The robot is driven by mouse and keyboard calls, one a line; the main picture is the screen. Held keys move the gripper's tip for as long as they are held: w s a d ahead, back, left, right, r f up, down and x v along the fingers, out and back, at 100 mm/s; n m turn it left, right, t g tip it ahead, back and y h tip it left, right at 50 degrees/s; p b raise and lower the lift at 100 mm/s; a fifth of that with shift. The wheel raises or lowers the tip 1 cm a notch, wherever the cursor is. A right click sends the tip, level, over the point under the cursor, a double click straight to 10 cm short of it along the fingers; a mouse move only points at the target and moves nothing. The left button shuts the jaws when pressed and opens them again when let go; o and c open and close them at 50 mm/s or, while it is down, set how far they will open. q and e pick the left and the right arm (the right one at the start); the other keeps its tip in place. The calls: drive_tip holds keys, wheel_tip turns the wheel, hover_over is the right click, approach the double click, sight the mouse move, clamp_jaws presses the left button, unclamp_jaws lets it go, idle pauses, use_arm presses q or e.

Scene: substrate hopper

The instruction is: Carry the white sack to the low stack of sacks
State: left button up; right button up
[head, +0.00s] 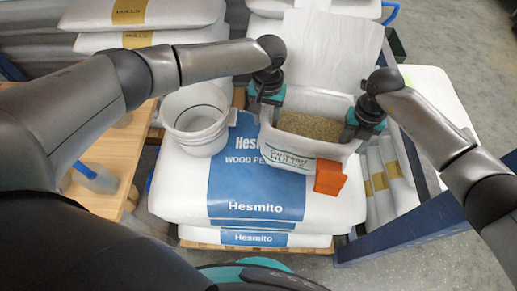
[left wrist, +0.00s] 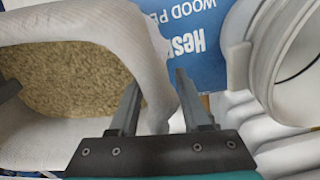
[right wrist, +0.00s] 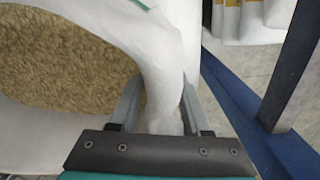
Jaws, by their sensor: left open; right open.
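The white sack (head: 284,157) is open at the top and filled with tan grains. It stands upright on the low stack of white sacks with blue Hesmito labels (head: 255,190). My left gripper (head: 264,104) is at the sack's left rim, its jaws open on either side of the sack wall, as the left wrist view shows (left wrist: 155,105). My right gripper (head: 352,130) is at the right rim, its open jaws also astride the wall in the right wrist view (right wrist: 158,105). Whether the fingers touch the wall I cannot tell.
A white bucket (head: 196,120) stands left of the sack on the same stack. An orange box (head: 330,178) is at its front right. A blue rail (head: 405,232) runs along the right. More sacks with yellow labels (head: 140,38) lie at the back left.

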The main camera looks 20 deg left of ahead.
use_arm(q)
wheel_tip(320, 180, up, 12)
drive_tip(key=shift+f, duration=0.2)
drive_tip(key=shift+r, duration=0.15)
use_arm(e)
drive_tip(key=shift+r, duration=0.5)
wheel_tip(320, 180, up, 7)
drive_tip(key=shift+f, duration=0.2)
